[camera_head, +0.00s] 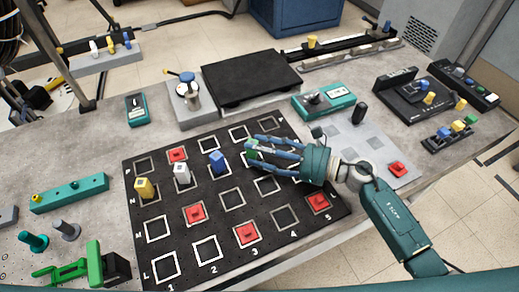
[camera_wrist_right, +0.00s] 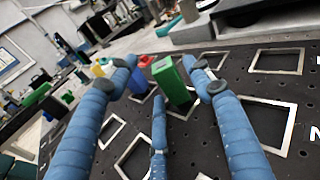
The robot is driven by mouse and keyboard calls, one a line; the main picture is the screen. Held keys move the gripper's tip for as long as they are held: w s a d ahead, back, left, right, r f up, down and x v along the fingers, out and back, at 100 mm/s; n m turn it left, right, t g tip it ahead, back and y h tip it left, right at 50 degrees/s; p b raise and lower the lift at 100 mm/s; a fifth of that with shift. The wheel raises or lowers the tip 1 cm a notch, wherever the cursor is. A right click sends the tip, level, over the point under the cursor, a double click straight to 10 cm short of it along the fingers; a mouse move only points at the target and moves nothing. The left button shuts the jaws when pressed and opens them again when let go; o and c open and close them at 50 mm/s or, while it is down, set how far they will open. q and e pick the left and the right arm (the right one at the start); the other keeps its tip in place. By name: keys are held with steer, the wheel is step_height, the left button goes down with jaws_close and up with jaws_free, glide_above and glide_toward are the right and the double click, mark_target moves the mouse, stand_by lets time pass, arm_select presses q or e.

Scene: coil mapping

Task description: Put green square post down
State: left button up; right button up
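The green square post (camera_head: 251,150) is at the end of a row on the black lettered board (camera_head: 180,245), right of the blue post (camera_head: 217,161). In the right wrist view the green post (camera_wrist_right: 171,82) looks upright on the board, its base at a white-outlined square. My right gripper (camera_head: 258,146), with blue fingers, is around it. In the wrist view the fingertips (camera_wrist_right: 160,72) are spread, with gaps beside the post, so the gripper looks open. In the head view the fingers partly cover the post. My left gripper is not in view.
A white post (camera_head: 182,174) and a yellow post (camera_head: 145,188) stand left of the blue post. Several red pieces (camera_head: 247,235) lie in board squares. A grey pad (camera_head: 350,140) lies right of the board. A dark flat plate (camera_head: 250,77) lies behind it.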

steer(key=shift+s+f, duration=0.35)
steer(key=shift+f, duration=0.45)
steer(key=shift+w+r+p, duration=0.1)
steer(key=shift+r+p, duration=0.45)
steer(key=shift+p, duration=0.2)
steer(key=shift+d+r, duration=0.1)
steer(key=shift+s+d+f+b, duration=0.15)
steer(key=shift+d+b, duration=0.1)
steer(key=shift+d, duration=0.3)
steer(key=shift+s+d+f+b, duration=0.1)
steer(key=shift+s+d+b, duration=0.1)
steer(key=shift+d, duration=0.3)
steer(key=v, duration=0.2)
steer(key=b+v, duration=0.1)
steer(key=v, duration=0.2)
steer(key=b+v, duration=0.1)
steer(key=v, duration=0.2)
steer(key=shift+d+r, duration=0.15)
steer(key=shift+r, duration=0.3)
steer(key=shift+s+d+r, duration=0.2)
steer(key=shift+d+r, duration=0.1)
steer(key=shift+d, duration=0.25)
